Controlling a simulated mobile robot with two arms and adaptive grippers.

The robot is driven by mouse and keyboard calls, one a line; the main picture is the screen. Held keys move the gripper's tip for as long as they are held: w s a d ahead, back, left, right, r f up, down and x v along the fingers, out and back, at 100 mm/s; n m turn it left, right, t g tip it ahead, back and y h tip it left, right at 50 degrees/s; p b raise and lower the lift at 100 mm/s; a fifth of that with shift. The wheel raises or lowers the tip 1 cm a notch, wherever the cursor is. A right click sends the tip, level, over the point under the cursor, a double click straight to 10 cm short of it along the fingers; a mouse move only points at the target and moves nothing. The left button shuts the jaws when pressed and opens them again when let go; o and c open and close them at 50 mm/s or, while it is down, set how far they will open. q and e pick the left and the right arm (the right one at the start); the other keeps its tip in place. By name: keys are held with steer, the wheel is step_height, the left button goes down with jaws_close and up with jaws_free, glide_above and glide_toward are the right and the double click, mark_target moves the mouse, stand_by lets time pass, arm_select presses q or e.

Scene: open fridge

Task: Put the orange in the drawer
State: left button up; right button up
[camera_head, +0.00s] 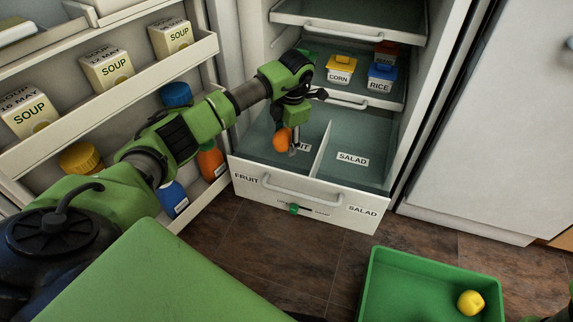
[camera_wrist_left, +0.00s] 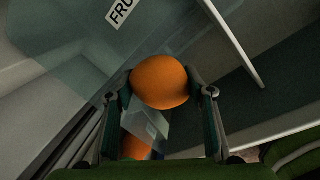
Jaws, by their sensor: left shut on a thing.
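The orange (camera_head: 281,140) is held by my left gripper (camera_head: 292,146) over the fruit compartment of the pulled-out drawer (camera_head: 300,191). In the left wrist view the orange (camera_wrist_left: 160,82) sits between the two fingers of the left gripper (camera_wrist_left: 161,95), which are shut on it. The drawer has a fruit side on the left and a salad side on the right, split by a divider (camera_head: 321,150). The fruit label inside is partly hidden by the gripper. I cannot tell whether the orange touches the drawer floor.
Corn (camera_head: 340,70) and rice (camera_head: 381,79) containers stand on the shelf above the drawer. The open door's racks (camera_head: 150,68) with soup cartons and bottles are close to my left arm. A green tray (camera_head: 400,285) with a yellow fruit (camera_head: 471,303) is at lower right.

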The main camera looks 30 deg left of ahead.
arm_select(q)
steer(key=shift+n, duration=0.5)
steer(key=f+b, duration=0.1)
steer(key=f, duration=0.1)
steer(key=f+b, duration=0.1)
steer(key=f, duration=0.1)
steer(key=f+b, duration=0.2)
steer(key=shift+w+a+f, duration=0.1)
steer(key=shift+a+f, duration=0.2)
steer(key=shift+a, duration=0.05)
step_height(320, 180, down, 4)
steer(key=b, duration=0.3)
steer(key=shift+f, duration=0.2)
steer(key=shift+r, duration=0.15)
steer(key=o, duration=1.2)
steer(key=shift+o, duration=0.2)
